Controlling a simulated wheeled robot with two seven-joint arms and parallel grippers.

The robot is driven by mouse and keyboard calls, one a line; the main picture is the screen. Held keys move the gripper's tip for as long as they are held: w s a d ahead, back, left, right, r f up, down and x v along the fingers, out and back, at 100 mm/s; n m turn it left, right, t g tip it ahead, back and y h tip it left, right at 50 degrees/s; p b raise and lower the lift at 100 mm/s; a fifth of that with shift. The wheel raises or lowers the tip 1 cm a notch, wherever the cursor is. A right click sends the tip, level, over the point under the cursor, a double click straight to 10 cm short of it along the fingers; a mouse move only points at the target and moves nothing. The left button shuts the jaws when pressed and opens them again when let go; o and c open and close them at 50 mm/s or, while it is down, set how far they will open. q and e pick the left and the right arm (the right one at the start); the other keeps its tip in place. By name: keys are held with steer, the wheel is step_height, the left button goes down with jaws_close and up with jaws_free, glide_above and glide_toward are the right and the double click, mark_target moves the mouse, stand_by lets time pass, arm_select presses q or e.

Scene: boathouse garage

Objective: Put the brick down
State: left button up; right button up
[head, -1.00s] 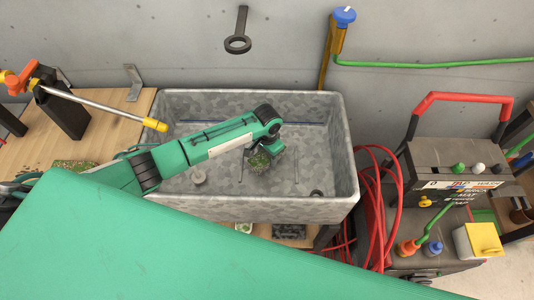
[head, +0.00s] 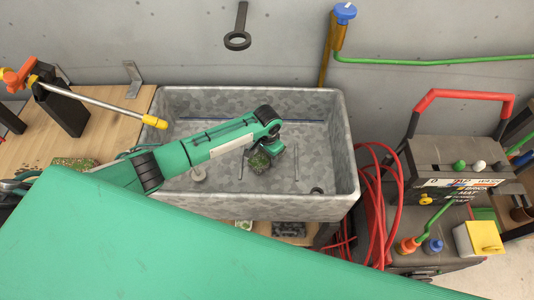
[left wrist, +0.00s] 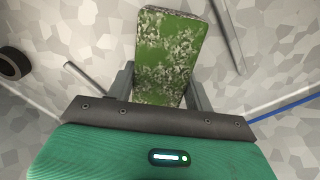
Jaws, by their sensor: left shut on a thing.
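The brick (head: 259,162) is a block mottled mossy green and grey. My left gripper (head: 266,154) is shut on it, inside the grey sink (head: 262,207). In the left wrist view the brick (left wrist: 168,50) sticks out between the two grey fingers of the gripper (left wrist: 160,85), over the patterned sink floor. I cannot tell whether it touches the floor. My right gripper is not in view.
A mossy block (head: 75,163) rests on the wooden bench (head: 35,150) at left. Red hose (head: 375,205) hangs right of the sink.

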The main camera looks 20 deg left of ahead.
arm_select(q)
steer(key=shift+f, duration=0.4)
steer(key=o, duration=1.6)
steer(key=shift+f, duration=0.1)
step_height(320, 180, up, 14)
steer(key=shift+b, duration=0.45)
steer(key=shift+c, duration=0.5)
jaws_close()
